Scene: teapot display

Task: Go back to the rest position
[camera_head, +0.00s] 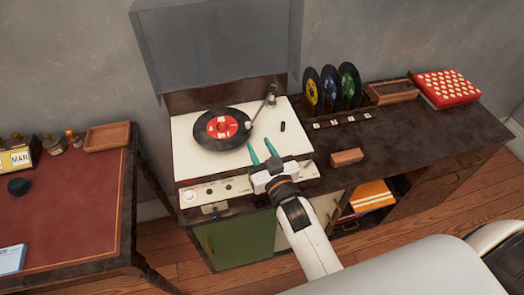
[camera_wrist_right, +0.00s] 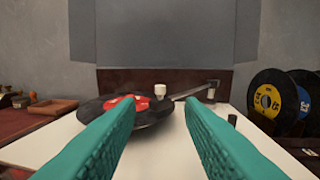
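My right gripper (camera_head: 262,154) is above the front part of the record player's white deck (camera_head: 190,156). Its two green fingers are apart with nothing between them; they also show in the right wrist view (camera_wrist_right: 160,130). A black record with a red label (camera_head: 222,129) lies on the turntable beyond the fingertips; it also shows in the right wrist view (camera_wrist_right: 100,108). The tonearm (camera_head: 258,108) is at the right of the record. Whether its head touches the record cannot be told. My left gripper is not in view.
The raised lid (camera_head: 215,40) stands behind the deck. Several records (camera_head: 328,88) stand in a rack at the right, near a wooden tray (camera_head: 393,91) and a red patterned box (camera_head: 446,88). A small brown block (camera_head: 347,157) lies right of my gripper. A red-topped desk (camera_head: 75,200) is at the left.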

